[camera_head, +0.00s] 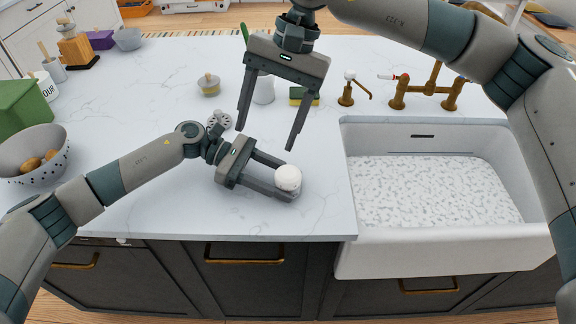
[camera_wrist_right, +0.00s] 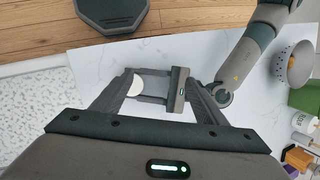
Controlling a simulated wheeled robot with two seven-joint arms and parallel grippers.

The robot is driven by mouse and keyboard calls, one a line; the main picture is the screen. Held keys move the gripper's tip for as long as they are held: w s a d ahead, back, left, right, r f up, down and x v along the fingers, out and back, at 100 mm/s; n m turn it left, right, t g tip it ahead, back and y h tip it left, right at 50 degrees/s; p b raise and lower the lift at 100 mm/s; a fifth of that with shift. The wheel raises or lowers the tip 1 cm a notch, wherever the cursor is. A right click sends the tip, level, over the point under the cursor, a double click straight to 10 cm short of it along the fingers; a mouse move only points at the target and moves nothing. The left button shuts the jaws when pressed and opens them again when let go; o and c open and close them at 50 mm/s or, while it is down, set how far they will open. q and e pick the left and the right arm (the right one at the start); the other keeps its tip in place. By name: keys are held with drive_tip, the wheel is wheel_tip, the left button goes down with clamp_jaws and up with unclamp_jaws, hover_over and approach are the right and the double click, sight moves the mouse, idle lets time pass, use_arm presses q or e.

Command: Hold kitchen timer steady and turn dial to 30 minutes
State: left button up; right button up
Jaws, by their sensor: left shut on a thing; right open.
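The kitchen timer (camera_head: 288,178) is a small round white object on the white marble counter, left of the sink. My left gripper (camera_head: 284,178) lies low over the counter and is shut on the timer, with a finger on each side of it. My right gripper (camera_head: 265,136) is open and empty, above and behind the timer, fingers pointing down. In the right wrist view the timer (camera_wrist_right: 135,85) shows as a white disc beside one of the right fingers. The dial's markings cannot be made out.
The white sink (camera_head: 440,240) with brass taps (camera_head: 425,92) is to the right. A sponge (camera_head: 302,96), a lidded jar (camera_head: 209,85) and a small white slotted item (camera_head: 219,120) stand behind. A colander (camera_head: 32,152) with round items is at the left. The counter's front edge is close to the timer.

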sight(288, 171)
drive_tip(key=w+d+f+n+t+h, duration=0.1)
drive_tip(key=d, duration=0.1)
drive_tip(key=w+d+f+n+t+h, duration=0.1)
drive_tip(key=h, duration=0.1)
drive_tip(key=shift+w+d+f+h, duration=0.2)
drive_tip(key=shift+w+d+h, duration=0.1)
drive_tip(key=shift+d, duration=0.05)
wheel_tip(288, 171, down, 12)
idle(0.6)
drive_tip(key=c, duration=1.1)
